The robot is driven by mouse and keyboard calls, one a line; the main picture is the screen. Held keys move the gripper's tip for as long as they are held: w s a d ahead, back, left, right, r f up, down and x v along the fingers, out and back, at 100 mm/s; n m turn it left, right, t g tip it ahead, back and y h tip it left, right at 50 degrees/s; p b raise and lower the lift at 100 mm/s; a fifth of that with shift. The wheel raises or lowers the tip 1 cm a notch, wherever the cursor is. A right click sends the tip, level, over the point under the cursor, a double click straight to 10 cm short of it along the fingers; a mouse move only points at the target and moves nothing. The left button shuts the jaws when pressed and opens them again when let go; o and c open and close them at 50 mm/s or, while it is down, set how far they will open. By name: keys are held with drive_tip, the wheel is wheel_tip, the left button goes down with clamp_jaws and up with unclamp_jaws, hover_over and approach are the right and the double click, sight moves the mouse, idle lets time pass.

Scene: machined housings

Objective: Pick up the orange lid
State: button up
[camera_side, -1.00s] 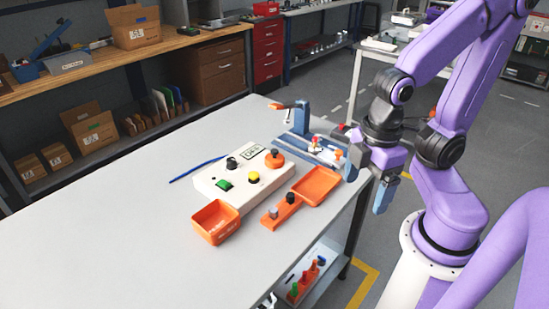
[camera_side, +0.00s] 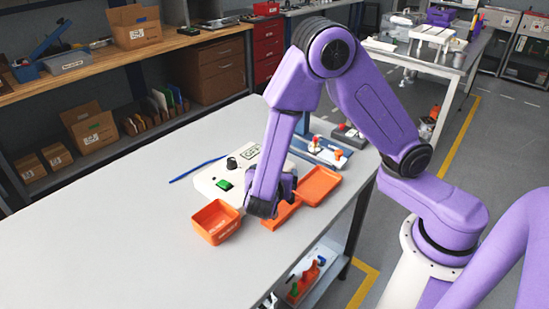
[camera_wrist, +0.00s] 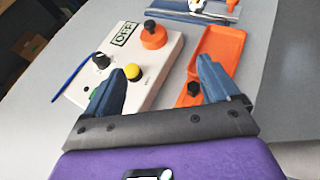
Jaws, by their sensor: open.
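A flat orange piece with a raised rim, which I take to be the orange lid (camera_side: 320,186), lies on the table at the right of the white control box; it also shows in the wrist view (camera_wrist: 222,50). A narrower orange section with a black knob (camera_wrist: 194,88) adjoins its near end; I cannot tell whether they are one part. My gripper (camera_wrist: 168,64) is open and empty above the control box and this orange section.
An open orange bin (camera_side: 214,222) stands left of my gripper. A blue rod (camera_side: 196,168) lies behind. The table's front left is clear.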

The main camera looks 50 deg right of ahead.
drive_tip(key=shift+n+t, duration=0.3)
drive_tip(key=shift+n, duration=0.2)
drive_tip(key=x, duration=0.8)
drive_tip(key=w+a+x, duration=0.1)
drive_tip(key=x, duration=0.3)
drive_tip(key=shift+w+d+f, duration=0.15)
drive_tip(key=shift+d+f, duration=0.1)
drive_tip(key=shift+x, duration=2.6)
drive_tip(key=shift+d+r, duration=0.15)
drive_tip(key=c, duration=1)
